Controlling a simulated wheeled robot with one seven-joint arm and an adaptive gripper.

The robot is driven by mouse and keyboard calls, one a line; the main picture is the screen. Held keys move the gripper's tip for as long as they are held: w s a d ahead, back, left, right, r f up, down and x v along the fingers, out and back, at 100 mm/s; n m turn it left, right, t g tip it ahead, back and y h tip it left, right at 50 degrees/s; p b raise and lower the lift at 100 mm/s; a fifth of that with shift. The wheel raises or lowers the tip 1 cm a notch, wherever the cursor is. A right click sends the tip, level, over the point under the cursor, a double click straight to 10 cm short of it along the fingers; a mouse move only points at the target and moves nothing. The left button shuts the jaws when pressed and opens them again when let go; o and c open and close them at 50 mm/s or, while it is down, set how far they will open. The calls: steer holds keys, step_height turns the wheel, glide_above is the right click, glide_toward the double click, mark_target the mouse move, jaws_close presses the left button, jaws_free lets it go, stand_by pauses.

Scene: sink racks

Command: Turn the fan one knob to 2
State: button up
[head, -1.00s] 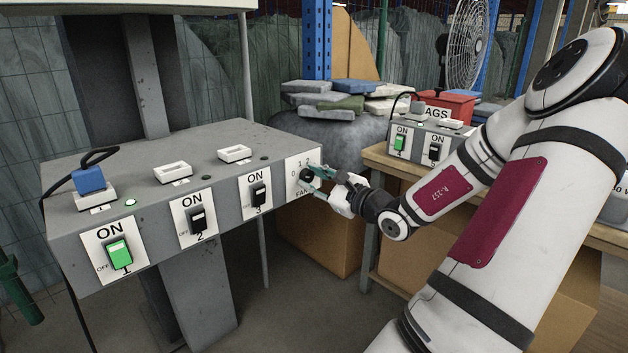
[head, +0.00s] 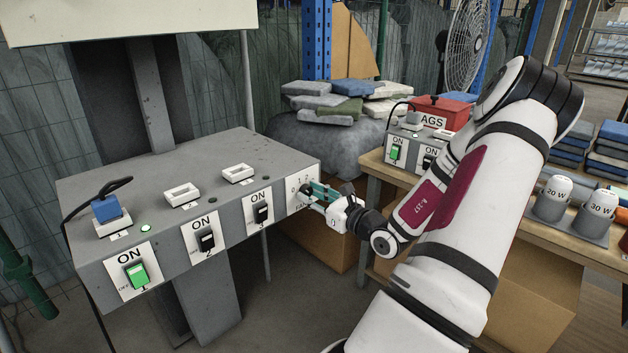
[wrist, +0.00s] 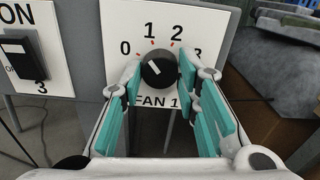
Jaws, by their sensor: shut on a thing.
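The fan one knob (wrist: 158,70) is a round black dial on a white plate (wrist: 128,18) marked 0, 1, 2, 3 and FAN 1. Its white pointer line is tilted to the upper left, roughly between 0 and 1; the exact setting is hard to read. My gripper (wrist: 160,82) has its teal fingers on both sides of the knob and is shut on it. In the head view my gripper (head: 312,194) reaches the right end of the box front from the right, and its fingers largely hide the knob.
The grey switch box (head: 150,185) carries switch 1 (head: 137,274), lit green, and black switches 2 (head: 206,240) and 3 (head: 261,213) left of the plate. A blue plug (head: 106,209) sits on top. A wooden bench (head: 376,164) with a second switch box and a standing fan (head: 468,45) are behind.

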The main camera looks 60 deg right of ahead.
steer(key=m+p, duration=0.3)
steer(key=p, duration=0.1)
steer(key=m+p, duration=0.3)
steer(key=p, duration=0.1)
steer(key=shift+r+m, duration=0.2)
steer(key=shift+m, duration=0.1)
steer(key=m+p, duration=0.5)
steer(key=shift+f, duration=0.15)
steer(key=shift+m, duration=0.4)
steer(key=o, duration=1.2)
steer(key=v, duration=1.2)
steer(key=shift+f, duration=0.1)
